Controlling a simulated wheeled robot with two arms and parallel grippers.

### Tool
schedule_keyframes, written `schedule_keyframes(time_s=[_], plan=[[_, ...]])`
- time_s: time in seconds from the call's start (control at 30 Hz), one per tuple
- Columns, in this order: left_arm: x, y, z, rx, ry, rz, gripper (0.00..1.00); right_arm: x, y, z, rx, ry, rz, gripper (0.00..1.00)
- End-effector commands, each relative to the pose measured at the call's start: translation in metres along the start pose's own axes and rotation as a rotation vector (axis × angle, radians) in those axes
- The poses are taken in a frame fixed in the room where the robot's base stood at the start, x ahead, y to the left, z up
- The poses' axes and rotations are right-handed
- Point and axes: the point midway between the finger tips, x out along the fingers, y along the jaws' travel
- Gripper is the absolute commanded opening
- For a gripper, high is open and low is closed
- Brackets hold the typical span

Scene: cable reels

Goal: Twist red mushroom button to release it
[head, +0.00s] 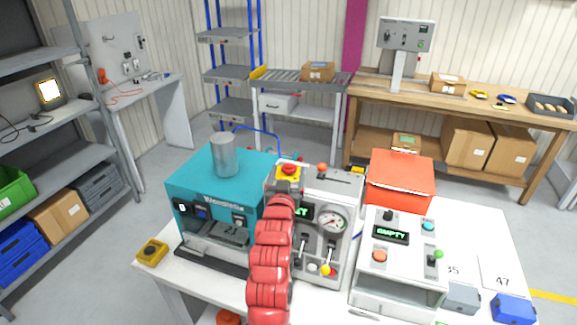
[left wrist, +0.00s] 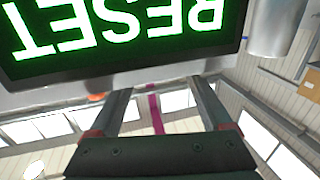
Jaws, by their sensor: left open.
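The red mushroom button (head: 290,169) sits on a yellow plate on top of the grey control machine (head: 345,190) in the head view. My red left arm reaches up in front of this machine, and its gripper (head: 286,190) is close below and in front of the button. Its fingers are mostly hidden by the arm. In the left wrist view the left gripper (left wrist: 160,90) is open, with nothing between its two fingers. A display (left wrist: 125,35) with green-lit RESET, upside down, fills the top of that view. The button cannot be made out there. My right gripper is not in view.
A teal machine (head: 195,190) with a metal cylinder (head: 223,155) stands left of the grey machine. A gauge (head: 331,221) and levers are on its front. To the right are a red-orange box (head: 400,180) and a white unit with an EMPTY display (head: 391,234).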

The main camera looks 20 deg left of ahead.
Motion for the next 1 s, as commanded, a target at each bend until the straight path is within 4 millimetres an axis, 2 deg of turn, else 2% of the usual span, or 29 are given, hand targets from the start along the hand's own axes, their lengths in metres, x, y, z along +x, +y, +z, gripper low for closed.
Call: schedule_keyframes(time_s=[0.2,0.5,0.57,0.9,0.97,1.0], plan=[[0.0134,-0.0002,0.0004,0.001,0.000,0.000,0.82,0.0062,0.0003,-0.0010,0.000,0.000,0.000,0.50],[0.0148,-0.0001,0.0012,0.001,0.000,0.000,0.82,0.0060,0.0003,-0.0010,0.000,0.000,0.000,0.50],[0.0148,0.0000,0.0013,0.001,0.000,0.000,0.73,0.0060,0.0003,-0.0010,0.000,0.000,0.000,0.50],[0.0148,0.0000,0.0014,0.001,-0.001,0.001,0.12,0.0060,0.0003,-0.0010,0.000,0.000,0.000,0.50],[0.0148,0.0000,0.0014,0.001,-0.001,0.001,0.01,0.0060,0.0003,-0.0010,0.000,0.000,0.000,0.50],[0.0148,0.0001,0.0014,0.001,-0.001,0.001,0.00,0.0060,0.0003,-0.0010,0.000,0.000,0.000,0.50]])
